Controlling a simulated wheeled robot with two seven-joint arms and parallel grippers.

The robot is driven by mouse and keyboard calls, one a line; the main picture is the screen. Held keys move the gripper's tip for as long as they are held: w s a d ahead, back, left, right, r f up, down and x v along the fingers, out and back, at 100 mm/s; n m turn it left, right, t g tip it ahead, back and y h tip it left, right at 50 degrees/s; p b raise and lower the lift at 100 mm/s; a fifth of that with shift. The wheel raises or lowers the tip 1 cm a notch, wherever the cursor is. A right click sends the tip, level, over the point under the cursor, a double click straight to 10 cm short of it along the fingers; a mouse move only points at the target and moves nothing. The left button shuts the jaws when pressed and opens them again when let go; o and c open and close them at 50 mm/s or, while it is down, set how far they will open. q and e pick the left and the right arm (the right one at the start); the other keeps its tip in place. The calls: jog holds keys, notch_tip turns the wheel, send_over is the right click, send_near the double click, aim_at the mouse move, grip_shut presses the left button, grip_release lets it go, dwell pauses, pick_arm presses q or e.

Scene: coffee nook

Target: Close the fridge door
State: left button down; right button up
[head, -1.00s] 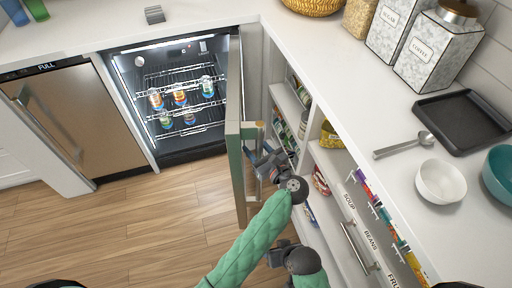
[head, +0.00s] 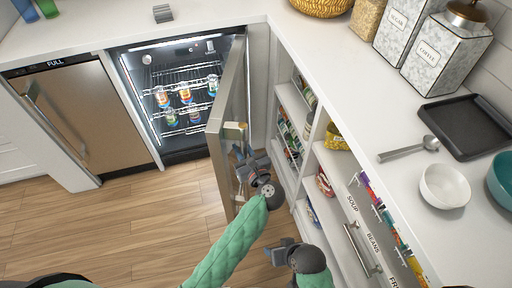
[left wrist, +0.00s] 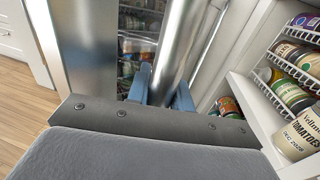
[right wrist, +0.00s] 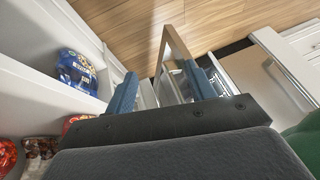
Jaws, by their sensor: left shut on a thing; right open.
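The fridge (head: 185,153) stands open under the back counter, lit inside, with cans and bottles on its wire racks. Its door (head: 229,95) is swung out from the right side and sticks out into the room. My left gripper (head: 243,158) is at the outer side of the door. In the left wrist view its blue fingers (left wrist: 164,92) are shut around the vertical metal door handle (left wrist: 186,45). My right gripper (head: 277,252) is low in front of the right-hand shelves. In the right wrist view its fingers (right wrist: 163,85) are apart, with the door (right wrist: 175,48) beyond them.
A dishwasher (head: 85,120) marked FULL is left of the fridge. Open pantry shelves (head: 322,160) with cans and bags stand close to the right of the door and both grippers. The wooden floor (head: 120,215) in front of the fridge is clear.

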notch_tip(320, 180, up, 7)
jog(key=s+p, duration=0.1)
jog(key=p, duration=0.1)
pick_arm(q)
jog(key=w+a+m+t+h, duration=0.1)
jog(key=w+a+m+h, duration=0.15)
jog(key=a, duration=0.65)
jog(key=w+a+m+t+h+b, duration=0.1)
jog(key=w+a+m+h, duration=0.2)
jog(key=a, duration=0.7)
jog(key=w+a+m+h, duration=0.25)
jog(key=a+h, duration=0.25)
jog(key=a, duration=0.4)
jog(key=w+a+m+g+h+b, duration=0.1)
jog(key=w+a+h+b, duration=0.5)
jog(key=w+a, duration=1.3)
jog(key=w+m+b, duration=0.1)
jog(key=w+b, duration=0.2)
jog(key=shift+w+m, duration=0.35)
jog(key=shift+m, duration=0.05)
pick_arm(e)
notch_tip(320, 180, down, 32)
jog(key=t, duration=0.2)
jog(key=shift+a+r+m+t, duration=0.2)
jog(key=shift+a+m+t, duration=0.1)
pick_arm(q)
jog(key=shift+r, duration=0.1)
